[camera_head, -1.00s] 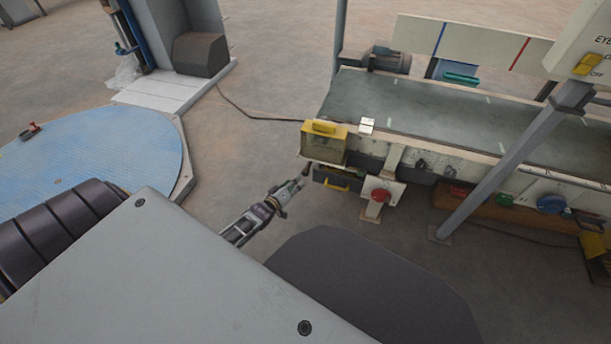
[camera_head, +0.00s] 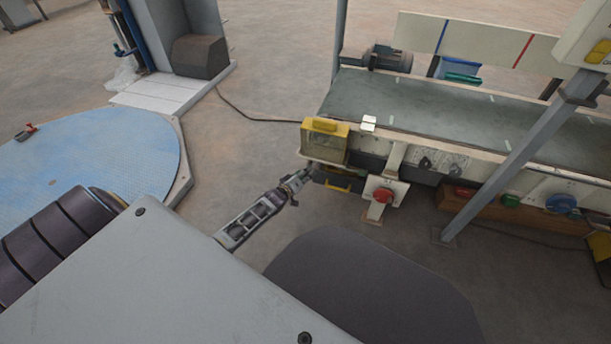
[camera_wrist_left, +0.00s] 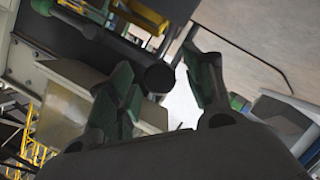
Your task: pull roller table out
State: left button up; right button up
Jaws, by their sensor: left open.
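No table with rollers can be made out for sure. At the conveyor's near left end (camera_head: 308,147) sits a box with a yellow handle (camera_head: 325,125); a second yellow handle (camera_head: 337,187) shows lower down. My left gripper (camera_head: 303,176) is open at this end, just below the pale edge. In the left wrist view, a dark rod with a round black knob (camera_wrist_left: 158,77) lies between the green-padded fingers of my left gripper (camera_wrist_left: 160,63). Whether the fingers touch it I cannot tell. My right gripper is not in view.
The conveyor belt (camera_head: 430,115) runs to the right. A red button (camera_head: 382,195) on a bracket and a slanted grey post (camera_head: 510,165) stand close to the right of my arm. A blue round platform (camera_head: 90,155) lies left.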

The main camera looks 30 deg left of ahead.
pick_arm(q)
jog(key=shift+w+f+b, duration=0.15)
jog(key=shift+w+b, duration=0.15)
jog(key=shift+w, duration=0.4)
grip_shut()
